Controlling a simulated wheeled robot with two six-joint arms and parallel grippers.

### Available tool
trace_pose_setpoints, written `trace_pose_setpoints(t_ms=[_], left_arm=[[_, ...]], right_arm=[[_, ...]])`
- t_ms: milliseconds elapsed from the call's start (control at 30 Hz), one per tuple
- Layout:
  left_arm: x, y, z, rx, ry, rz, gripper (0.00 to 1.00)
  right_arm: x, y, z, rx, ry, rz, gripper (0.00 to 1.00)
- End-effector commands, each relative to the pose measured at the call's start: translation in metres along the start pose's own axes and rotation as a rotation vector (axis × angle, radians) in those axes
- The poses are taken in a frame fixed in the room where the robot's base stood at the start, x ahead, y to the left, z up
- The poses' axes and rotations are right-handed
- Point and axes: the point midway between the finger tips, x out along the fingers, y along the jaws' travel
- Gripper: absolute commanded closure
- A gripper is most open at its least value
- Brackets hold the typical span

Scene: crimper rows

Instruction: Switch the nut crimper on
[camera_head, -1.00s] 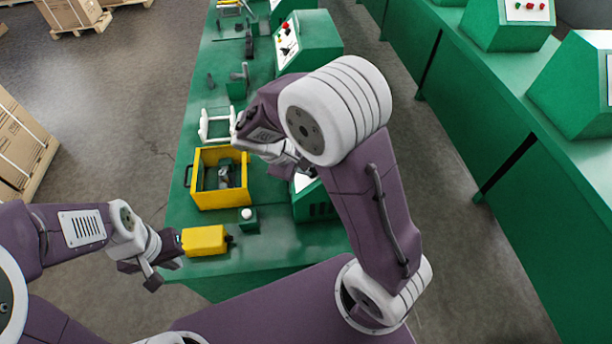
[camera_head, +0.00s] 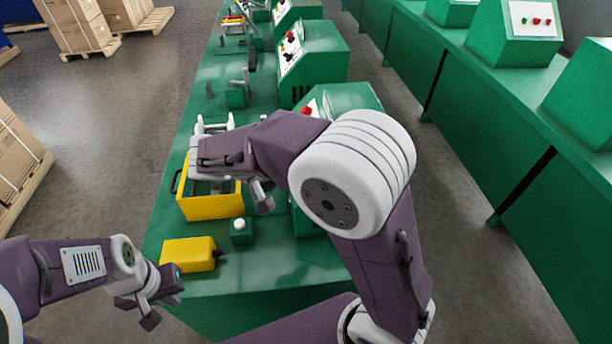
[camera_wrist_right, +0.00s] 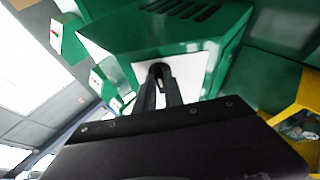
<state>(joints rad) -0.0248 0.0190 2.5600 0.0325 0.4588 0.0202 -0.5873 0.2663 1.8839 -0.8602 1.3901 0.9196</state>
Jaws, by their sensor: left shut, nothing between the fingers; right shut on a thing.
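The nearest green control box (camera_head: 352,96) has a pale sloped panel with a red button (camera_head: 306,110); my right arm covers much of it. In the right wrist view, my right gripper (camera_wrist_right: 159,70) points at the white panel (camera_wrist_right: 190,72) of a green box (camera_wrist_right: 175,35). Its fingertips are together at the panel, shut on a small dark control that they mostly hide. My left gripper (camera_head: 168,306) is shut and empty, off the bench's left edge. I cannot read any labels.
A yellow open-topped bin (camera_head: 210,208) stands under my right wrist. A yellow block (camera_head: 188,254) and a small green block with a white button (camera_head: 240,230) are near the bench's front. More control boxes (camera_head: 312,55) line the bench. The front right of the bench is clear.

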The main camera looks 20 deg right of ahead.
Motion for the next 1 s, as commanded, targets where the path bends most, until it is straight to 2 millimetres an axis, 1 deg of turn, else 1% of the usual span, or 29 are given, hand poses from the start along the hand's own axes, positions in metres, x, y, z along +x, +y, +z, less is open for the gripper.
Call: trace_pose_setpoints(t_ms=[33,200,767,800,833,867,1000], left_arm=[[0.0055,-0.0001,0.0006,0.000,0.000,0.000,1.00],[0.0104,-0.0002,0.0011,0.000,0.000,0.000,1.00],[0.0120,-0.0002,0.0012,0.000,0.000,0.000,1.00],[0.0120,-0.0002,0.0012,0.000,0.000,0.000,1.00],[0.0120,-0.0002,0.0012,0.000,0.000,0.000,1.00],[0.0120,-0.0002,0.0012,0.000,0.000,0.000,1.00],[0.0121,-0.0002,0.0013,0.000,0.000,0.000,1.00]], right_arm=[[0.0016,-0.0026,0.0005,0.015,0.001,0.008,1.00],[0.0007,-0.0023,0.0000,0.059,0.000,0.028,1.00],[-0.0002,-0.0015,-0.0004,0.081,0.000,0.038,1.00],[-0.0002,-0.0015,-0.0004,0.081,0.000,0.038,0.79],[-0.0002,-0.0016,-0.0004,0.081,0.000,0.038,0.71],[-0.0001,-0.0016,-0.0004,0.081,0.000,0.038,0.65],[0.0000,-0.0016,-0.0003,0.080,0.000,0.038,0.65]])
